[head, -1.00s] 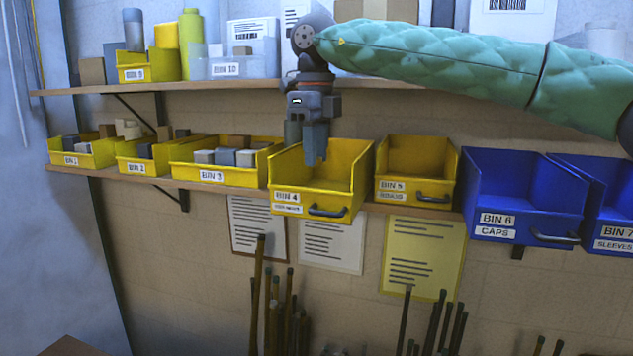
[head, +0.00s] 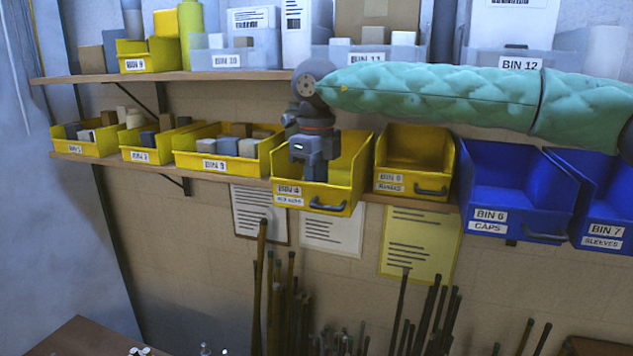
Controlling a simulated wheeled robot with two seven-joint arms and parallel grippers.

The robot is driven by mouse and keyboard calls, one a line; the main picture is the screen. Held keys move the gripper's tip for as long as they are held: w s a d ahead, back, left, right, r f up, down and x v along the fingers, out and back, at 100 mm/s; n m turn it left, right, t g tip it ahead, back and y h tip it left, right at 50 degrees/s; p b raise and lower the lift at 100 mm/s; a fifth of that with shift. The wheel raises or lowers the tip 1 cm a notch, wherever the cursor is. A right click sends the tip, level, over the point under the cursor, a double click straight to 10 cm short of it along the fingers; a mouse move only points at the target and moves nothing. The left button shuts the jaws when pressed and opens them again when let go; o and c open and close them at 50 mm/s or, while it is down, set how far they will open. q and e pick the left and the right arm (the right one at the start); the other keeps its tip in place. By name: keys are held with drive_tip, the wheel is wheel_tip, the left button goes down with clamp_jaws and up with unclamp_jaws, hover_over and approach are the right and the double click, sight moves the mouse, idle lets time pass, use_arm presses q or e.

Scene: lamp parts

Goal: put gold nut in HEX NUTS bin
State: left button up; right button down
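My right gripper (head: 314,160) comes in on the green-sleeved arm from the right and points down into the yellow BIN 4 (head: 345,180). The second label line on that bin is blurred and looks like HEX NUTS. The fingers are inside the bin's opening, behind its front wall, and their tips are hard to make out. I cannot see whether they are open or shut. No gold nut is visible in the bin or at the gripper. My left gripper is out of view.
Yellow BIN 3 (head: 215,165), holding blocks, stands left of BIN 4. Yellow BIN 5 (head: 412,185) and blue BIN 6 (head: 500,220) stand to its right. The upper shelf (head: 180,76) runs behind my arm. A brown tabletop (head: 75,335) shows at lower left.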

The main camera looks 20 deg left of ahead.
drive_tip(key=shift+w+f, duration=0.1)
drive_tip(key=shift+f, duration=0.15)
drive_tip(key=c, duration=1.5)
unclamp_jaws()
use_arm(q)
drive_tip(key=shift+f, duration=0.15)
use_arm(e)
drive_tip(key=shift+r, duration=0.1)
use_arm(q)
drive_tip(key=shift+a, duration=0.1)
